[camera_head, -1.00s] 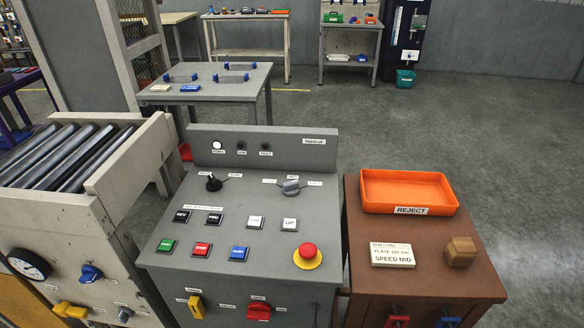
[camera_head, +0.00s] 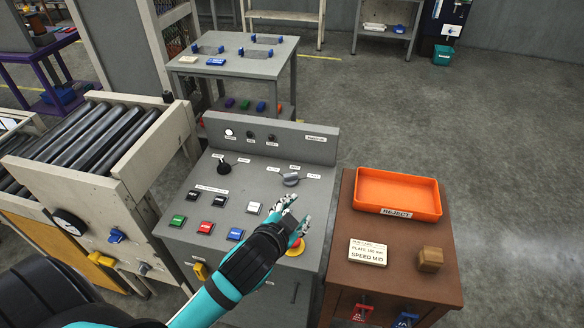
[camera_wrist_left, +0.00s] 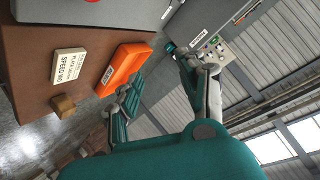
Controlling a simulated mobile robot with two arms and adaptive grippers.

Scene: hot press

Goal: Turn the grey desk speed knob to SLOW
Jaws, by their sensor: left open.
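The grey speed knob (camera_head: 291,180) sits at the upper right of the grey desk's sloped panel (camera_head: 262,190), with small labels around it that are too small to read. Its pointing direction is hard to tell. My left gripper (camera_head: 290,205) is open and empty over the right part of the panel, just below the knob in the picture and apart from it. My left arm covers part of the yellow-ringed red stop button (camera_head: 297,248) and one white button. In the left wrist view the open fingers (camera_wrist_left: 155,65) have nothing between them. My right gripper is not in view.
A black knob (camera_head: 223,164) and several push buttons are on the same panel. Right of the desk, a brown cabinet (camera_head: 350,222) holds an orange REJECT tray (camera_head: 398,212), a SPEED MID card (camera_head: 368,252) and a wooden block (camera_head: 430,259). A roller conveyor (camera_head: 170,150) stands left.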

